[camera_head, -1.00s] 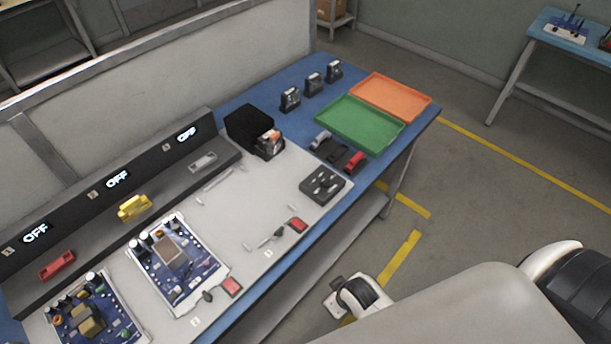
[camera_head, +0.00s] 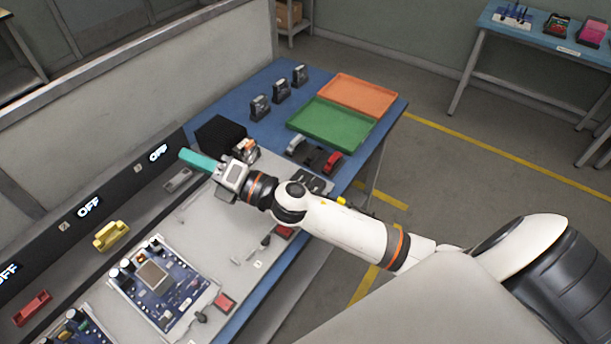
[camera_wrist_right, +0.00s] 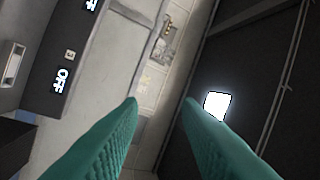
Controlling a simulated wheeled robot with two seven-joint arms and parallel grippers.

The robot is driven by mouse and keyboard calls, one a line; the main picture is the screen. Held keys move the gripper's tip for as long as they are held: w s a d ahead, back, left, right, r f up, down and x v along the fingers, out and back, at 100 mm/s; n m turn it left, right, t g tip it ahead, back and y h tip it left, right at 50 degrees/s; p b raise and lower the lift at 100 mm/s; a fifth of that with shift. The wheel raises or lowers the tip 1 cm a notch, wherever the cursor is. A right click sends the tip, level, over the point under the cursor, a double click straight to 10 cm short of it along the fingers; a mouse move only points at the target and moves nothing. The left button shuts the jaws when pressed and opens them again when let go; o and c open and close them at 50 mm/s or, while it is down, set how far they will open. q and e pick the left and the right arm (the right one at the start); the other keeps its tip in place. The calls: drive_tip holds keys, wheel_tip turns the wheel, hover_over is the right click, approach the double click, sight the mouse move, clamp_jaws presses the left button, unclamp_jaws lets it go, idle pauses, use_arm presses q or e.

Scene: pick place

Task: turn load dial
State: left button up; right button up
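I cannot make out a load dial for certain. A black box (camera_head: 219,133) stands at the back of the bench, with a small device (camera_head: 245,150) with orange and pale parts at its front, partly hidden by my right wrist. My right gripper (camera_head: 184,152) reaches over the bench beside the black box, above the end of the dark console (camera_head: 128,172). In the right wrist view its two teal fingers (camera_wrist_right: 160,101) are apart with nothing between them. That view also shows lit OFF displays (camera_wrist_right: 62,80) on the console. My left gripper is not in view.
Circuit boards (camera_head: 160,283), a yellow clamp (camera_head: 111,235) and a red clamp (camera_head: 33,308) lie on the left. Green (camera_head: 330,124) and orange (camera_head: 357,95) trays sit at the back right. Several small dark devices (camera_head: 281,92) stand behind the black box.

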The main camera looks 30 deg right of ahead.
drive_tip(key=s+a+n+g+y, duration=0.2)
drive_tip(key=a+n+g+y, duration=0.25)
drive_tip(key=n+g, duration=0.65)
drive_tip(key=n+g+h, duration=0.6)
drive_tip(key=n+h, duration=1.1)
hover_over(306, 181)
wheel_tip(306, 181, down, 8)
drive_tip(key=r, duration=0.1)
wheel_tip(306, 181, down, 12)
drive_tip(key=p, duration=0.3)
drive_tip(key=shift+f, duration=0.1)
drive_tip(key=shift+c, duration=0.2)
clamp_jaws()
